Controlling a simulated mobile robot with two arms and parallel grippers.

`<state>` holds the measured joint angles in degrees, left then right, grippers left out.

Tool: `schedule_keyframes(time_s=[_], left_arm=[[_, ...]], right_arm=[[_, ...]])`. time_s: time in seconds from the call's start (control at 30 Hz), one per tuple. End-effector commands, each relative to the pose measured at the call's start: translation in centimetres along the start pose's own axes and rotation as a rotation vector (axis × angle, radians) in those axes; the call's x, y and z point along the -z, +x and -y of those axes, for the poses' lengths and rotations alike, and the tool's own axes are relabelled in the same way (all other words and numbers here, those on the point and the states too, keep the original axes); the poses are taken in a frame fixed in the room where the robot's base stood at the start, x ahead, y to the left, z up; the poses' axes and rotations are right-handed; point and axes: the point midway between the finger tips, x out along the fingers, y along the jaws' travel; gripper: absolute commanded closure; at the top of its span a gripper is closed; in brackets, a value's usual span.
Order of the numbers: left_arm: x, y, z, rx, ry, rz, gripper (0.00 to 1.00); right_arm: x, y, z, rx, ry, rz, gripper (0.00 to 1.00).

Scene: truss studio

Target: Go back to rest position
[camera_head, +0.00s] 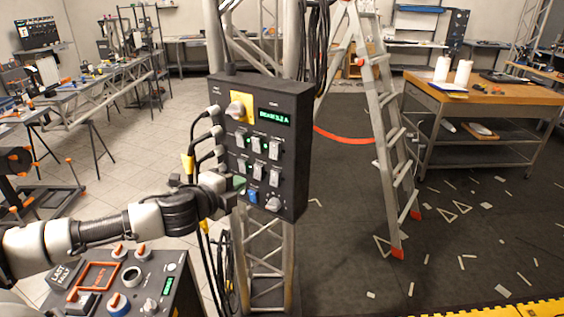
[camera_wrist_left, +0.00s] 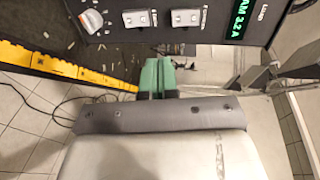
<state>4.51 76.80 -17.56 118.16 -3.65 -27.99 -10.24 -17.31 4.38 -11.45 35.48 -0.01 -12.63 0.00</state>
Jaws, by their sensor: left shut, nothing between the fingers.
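My left arm comes in from the left in the head view. Its gripper (camera_head: 239,184) is close to the lower left part of a black control box (camera_head: 295,155). In the left wrist view the green fingertips (camera_wrist_left: 157,75) are together with nothing between them. The box shows there along the top (camera_wrist_left: 222,18), with white switches, a grey knob and a green display. Whether the fingertips touch the box cannot be told. My right gripper is not in view.
The box is mounted on a metal truss (camera_head: 262,250), with cables hanging at its left side. A second panel (camera_head: 150,285) with knobs lies below my left arm. A stepladder (camera_head: 385,130) and a wooden-topped table (camera_head: 480,95) stand to the right. Dark floor between them is partly open.

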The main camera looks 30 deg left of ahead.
Motion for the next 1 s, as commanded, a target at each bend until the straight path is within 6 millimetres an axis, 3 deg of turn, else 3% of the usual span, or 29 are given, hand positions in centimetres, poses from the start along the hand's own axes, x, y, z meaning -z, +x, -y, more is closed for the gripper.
schedule_keyframes(time_s=[0.17,0.27,0.37,0.47,0.6,0.7,0.8,1.0], left_arm=[[0.1,0.0,-0.2,-0.002,-0.005,0.001,1.00],[0.9,-0.1,-1.7,-0.022,-0.056,0.010,1.00],[2.8,-0.6,-5.1,-0.072,-0.181,0.044,1.00],[5.5,-2.1,-9.9,-0.159,-0.367,0.111,1.00],[9.4,-5.6,-16.0,-0.311,-0.636,0.243,1.00],[12.1,-8.8,-19.6,-0.429,-0.814,0.352,1.00],[14.2,-11.8,-22.0,-0.535,-0.955,0.453,1.00],[17.2,-16.6,-24.8,-0.698,-1.147,0.613,1.00]], right_arm=[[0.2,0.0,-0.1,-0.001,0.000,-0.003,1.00],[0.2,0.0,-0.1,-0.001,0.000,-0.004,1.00],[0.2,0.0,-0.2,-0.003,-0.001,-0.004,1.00],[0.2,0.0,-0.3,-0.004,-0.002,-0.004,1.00],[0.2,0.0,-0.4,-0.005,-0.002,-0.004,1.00],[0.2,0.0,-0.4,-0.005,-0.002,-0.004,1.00],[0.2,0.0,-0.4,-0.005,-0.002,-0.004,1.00],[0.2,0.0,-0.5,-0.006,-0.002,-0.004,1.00]])
